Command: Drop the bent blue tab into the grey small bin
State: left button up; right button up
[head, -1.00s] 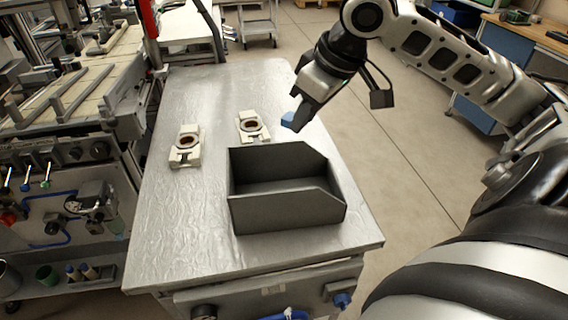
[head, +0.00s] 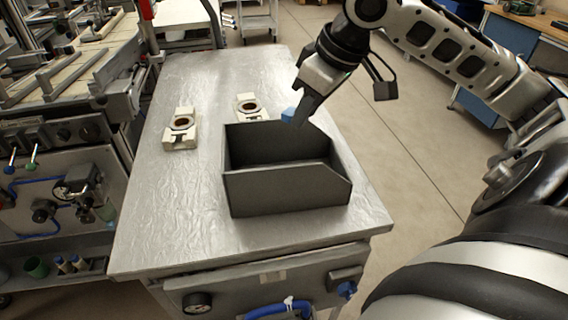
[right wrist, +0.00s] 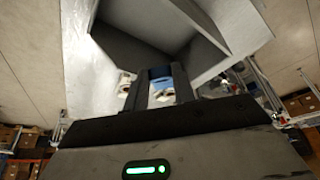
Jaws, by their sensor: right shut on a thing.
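The blue tab (head: 289,114) is held at the fingertips of my right gripper (head: 298,117), which is shut on it. The tab also shows between the fingers in the right wrist view (right wrist: 160,74); its bend cannot be made out. The grey small bin (head: 288,196) stands on the metal table, open at the top. In the head view the tab and fingertips appear at the bin's back rim, above its right part. In the right wrist view the bin (right wrist: 135,48) lies beyond the fingers. My left gripper is not in view.
Two cream-coloured fixtures with round openings stand on the metal table (head: 160,225), one at the left (head: 181,130) and one behind the bin (head: 249,107). A machine bench stands along the left.

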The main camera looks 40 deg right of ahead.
jog(key=o, duration=1)
pick_arm(q)
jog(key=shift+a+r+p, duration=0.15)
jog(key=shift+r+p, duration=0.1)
jog(key=shift+p, duration=0.6)
pick_arm(e)
jog(key=v, duration=1.6)
jog(key=shift+s+f, duration=0.1)
